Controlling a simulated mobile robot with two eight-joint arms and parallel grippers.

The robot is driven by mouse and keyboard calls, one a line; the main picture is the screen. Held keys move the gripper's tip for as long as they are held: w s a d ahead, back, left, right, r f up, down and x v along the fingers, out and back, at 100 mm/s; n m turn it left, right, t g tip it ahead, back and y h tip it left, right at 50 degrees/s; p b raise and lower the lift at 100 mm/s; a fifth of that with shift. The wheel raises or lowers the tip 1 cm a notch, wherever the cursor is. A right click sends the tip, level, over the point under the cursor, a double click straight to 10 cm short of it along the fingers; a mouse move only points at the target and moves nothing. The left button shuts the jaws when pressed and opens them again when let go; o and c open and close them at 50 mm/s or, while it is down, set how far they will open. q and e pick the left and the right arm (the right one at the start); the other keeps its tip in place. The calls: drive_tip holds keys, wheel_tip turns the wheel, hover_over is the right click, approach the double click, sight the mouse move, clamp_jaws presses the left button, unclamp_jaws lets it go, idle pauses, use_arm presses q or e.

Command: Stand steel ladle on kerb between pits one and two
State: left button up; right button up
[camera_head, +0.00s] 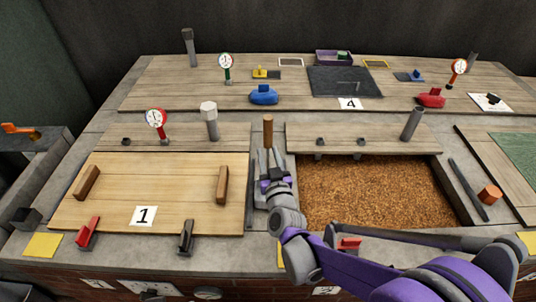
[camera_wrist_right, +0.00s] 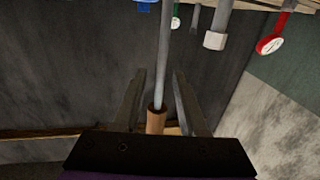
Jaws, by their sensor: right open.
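My right gripper (camera_head: 267,156) is over the kerb (camera_head: 284,165) between the lid marked 1 and the open grain pit. A wooden handle (camera_head: 268,131) stands upright just beyond its fingertips. In the right wrist view, which is upside down, this handle (camera_wrist_right: 157,120) and a straight steel shaft (camera_wrist_right: 165,50) lie between the two spread fingers; I take it for the steel ladle. The fingers look apart from it. Its lower end is hidden, so I cannot tell what it rests on. Pit one is under its wooden lid (camera_head: 190,180). The open pit, apparently two, holds brown grain (camera_head: 365,195).
Near the kerb stand a red gauge (camera_head: 156,119), a white-capped post (camera_head: 210,118) and a grey post (camera_head: 412,123). A folded-back lid (camera_head: 350,138) lies behind the grain.

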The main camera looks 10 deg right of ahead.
drive_tip(key=s+f+g+y, duration=0.1)
drive_tip(key=s+f+g, duration=0.1)
drive_tip(key=s, duration=0.5)
drive_tip(key=s+f+n+g, duration=0.1)
drive_tip(key=s+f+g, duration=0.1)
drive_tip(key=s, duration=0.5)
drive_tip(key=s+f+n+g+y, duration=0.1)
drive_tip(key=s+f+g, duration=0.1)
drive_tip(key=s+g, duration=0.2)
drive_tip(key=shift+s+f+y+p, duration=0.1)
drive_tip(key=shift+s+y+p, duration=0.25)
drive_tip(key=shift+s, duration=1.25)
drive_tip(key=s+d+f+m+g+h, duration=0.1)
drive_tip(key=s+d+g, duration=0.1)
drive_tip(key=s, duration=0.4)
drive_tip(key=s+d+f+m+g+h, duration=0.1)
drive_tip(key=s+d+f+g, duration=0.1)
drive_tip(key=s, duration=0.4)
drive_tip(key=shift+d+f+g+h, duration=0.35)
drive_tip(key=shift+d+g, duration=0.35)
drive_tip(key=shift+d, duration=0.4)
